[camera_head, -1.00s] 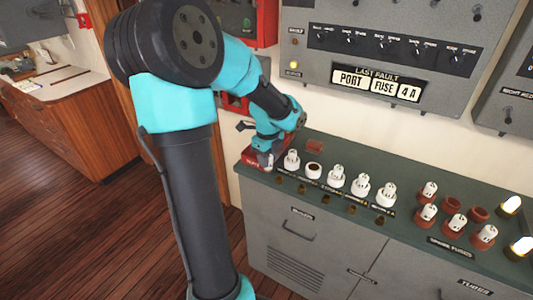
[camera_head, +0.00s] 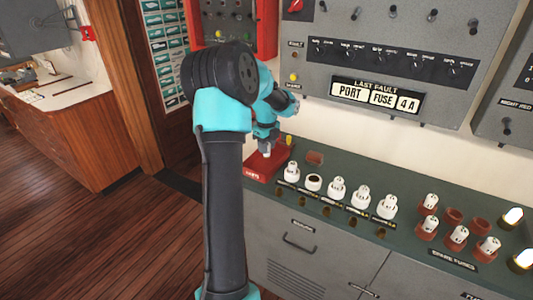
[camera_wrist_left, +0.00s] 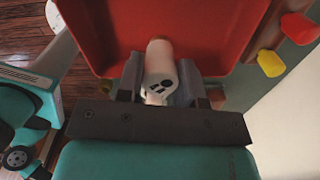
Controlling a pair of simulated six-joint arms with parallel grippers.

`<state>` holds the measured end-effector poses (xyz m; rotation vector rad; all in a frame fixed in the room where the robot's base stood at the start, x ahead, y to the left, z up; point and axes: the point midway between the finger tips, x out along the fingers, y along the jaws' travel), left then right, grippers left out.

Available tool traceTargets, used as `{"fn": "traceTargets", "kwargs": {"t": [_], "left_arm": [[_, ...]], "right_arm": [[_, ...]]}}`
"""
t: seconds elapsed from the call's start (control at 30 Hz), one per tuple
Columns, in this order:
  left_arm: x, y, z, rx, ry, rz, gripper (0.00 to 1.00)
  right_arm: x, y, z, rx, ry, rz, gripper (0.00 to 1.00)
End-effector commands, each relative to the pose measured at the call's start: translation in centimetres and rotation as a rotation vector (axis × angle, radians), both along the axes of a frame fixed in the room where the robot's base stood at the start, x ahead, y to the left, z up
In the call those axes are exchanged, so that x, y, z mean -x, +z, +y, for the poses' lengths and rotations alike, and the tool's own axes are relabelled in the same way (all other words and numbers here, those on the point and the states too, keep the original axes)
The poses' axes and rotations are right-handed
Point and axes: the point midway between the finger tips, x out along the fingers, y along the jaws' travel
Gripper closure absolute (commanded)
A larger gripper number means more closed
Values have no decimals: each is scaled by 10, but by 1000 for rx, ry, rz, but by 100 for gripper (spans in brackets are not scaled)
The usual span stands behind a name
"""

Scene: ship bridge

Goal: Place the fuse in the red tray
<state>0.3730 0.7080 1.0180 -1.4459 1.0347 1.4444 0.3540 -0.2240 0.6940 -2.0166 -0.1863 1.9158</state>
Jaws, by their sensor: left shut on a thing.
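The red tray (camera_head: 254,172) sits at the left end of the green-topped cabinet in the head view. In the left wrist view the tray (camera_wrist_left: 205,20) fills the top of the picture. My left gripper (camera_head: 266,148) is over the tray. In the left wrist view it (camera_wrist_left: 160,85) is shut on the white cylindrical fuse (camera_wrist_left: 160,62), which has dark marks on its end. The fuse is in front of the tray's red floor; I cannot tell whether it touches it. My right gripper is not in view.
A row of white fuse holders (camera_head: 337,187) stands right of the tray, one socket (camera_head: 314,181) dark and empty. Spare fuses in red-brown holders (camera_head: 457,233) stand further right. The grey panel (camera_head: 385,60) rises behind, with a "PORT FUSE 4 A" sign (camera_head: 376,95).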

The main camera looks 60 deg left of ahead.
Motion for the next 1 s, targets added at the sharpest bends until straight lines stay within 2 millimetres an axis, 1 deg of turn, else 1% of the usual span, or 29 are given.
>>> {"fn": "traceTargets", "kwargs": {"t": [0.1,0.37,0.47,0.6,0.7,1.0], "left_arm": [[-2,0,4,0,0,0,90],[-2,-1,3,0,-1,0,90],[-2,-9,3,2,-1,3,90],[-1,-27,3,2,-2,3,90],[-2,-35,3,0,-2,1,90],[-2,-36,3,0,-1,0,90]], "right_arm": [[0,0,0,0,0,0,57],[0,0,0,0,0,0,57],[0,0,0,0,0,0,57],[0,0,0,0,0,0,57],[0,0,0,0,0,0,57],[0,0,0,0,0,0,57]]}}
